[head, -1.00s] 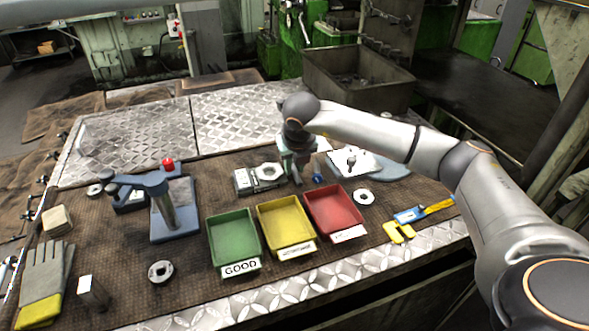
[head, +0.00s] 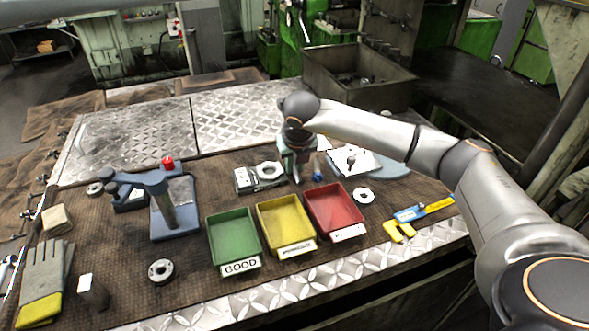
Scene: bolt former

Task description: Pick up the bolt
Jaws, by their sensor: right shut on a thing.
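My right gripper (head: 297,172) points down at the back of the bench, behind the yellow and red trays. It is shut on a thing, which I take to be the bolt. The bolt is mostly hidden by the fingers and too small to make out. A small blue piece (head: 318,176) stands just right of the fingers. My left gripper is not in view.
Green (head: 234,266), yellow (head: 296,250) and red (head: 348,233) trays stand in front of the gripper. A grey gauge with a nut-like ring (head: 268,171) lies left of it. A white sheet with a small metal part (head: 351,157) lies right. A blue press stand (head: 175,222) is further left.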

